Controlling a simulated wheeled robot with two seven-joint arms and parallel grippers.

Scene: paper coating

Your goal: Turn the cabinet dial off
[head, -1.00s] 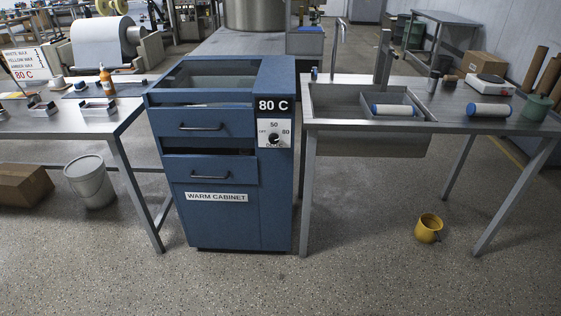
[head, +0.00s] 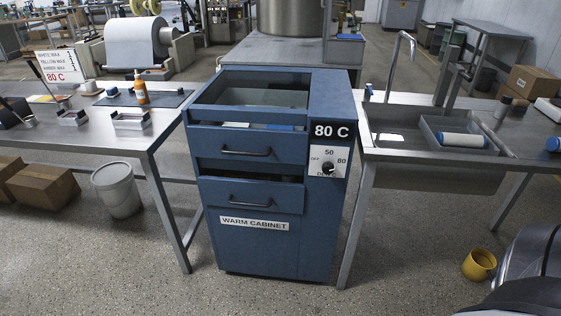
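The blue warm cabinet (head: 255,250) stands in the middle of the head view, between two metal tables. Its black dial (head: 327,167) sits on a white plate at the upper right of the front, below the "80 C" label (head: 332,131). The plate reads OFF at left, 50 at top and 80 at right. The dial's pointer is too small to read surely. A dark and grey part of my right arm shows at the lower right, apart from the cabinet. Neither gripper is in view.
The upper drawer (head: 246,147) and lower drawer (head: 252,194) have handles; a dark gap shows above the lower one. A sink table (head: 385,153) stands close at the right, a work table (head: 150,135) at the left. Floor before the cabinet is clear.

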